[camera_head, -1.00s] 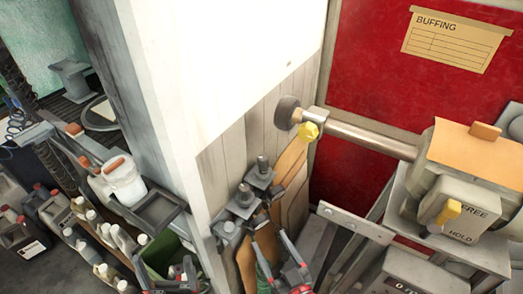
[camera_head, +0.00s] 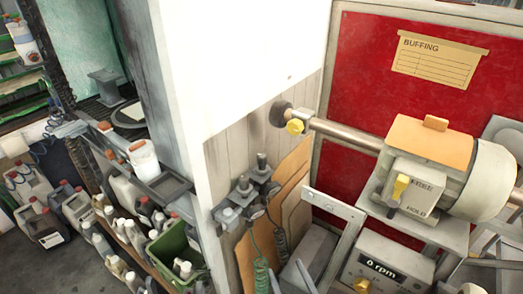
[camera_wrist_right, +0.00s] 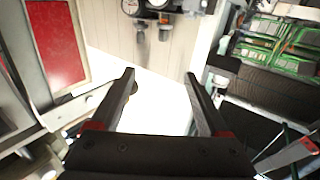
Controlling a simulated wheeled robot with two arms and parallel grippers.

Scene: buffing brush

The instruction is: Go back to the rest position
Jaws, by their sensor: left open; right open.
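My right gripper (camera_wrist_right: 160,75) shows in the right wrist view with its two dark fingers apart and nothing between them. Pale wall and a bright white area lie behind the fingers. Neither gripper shows in the head view. My left gripper is out of view. The buffing machine (camera_head: 430,165) stands at the right in the head view, with an orange top and a yellow switch (camera_head: 400,187). A dark round buffing head (camera_head: 281,113) sits at the end of its shaft (camera_head: 345,134).
A white pillar (camera_head: 225,75) stands in the middle. A red board (camera_head: 375,35) with a buffing label (camera_head: 439,63) is behind the machine. A display box (camera_head: 385,268) reads 0 rpm. Shelves with bottles and a green crate (camera_head: 178,250) are at left. Air fittings (camera_head: 240,195) hang on the wall.

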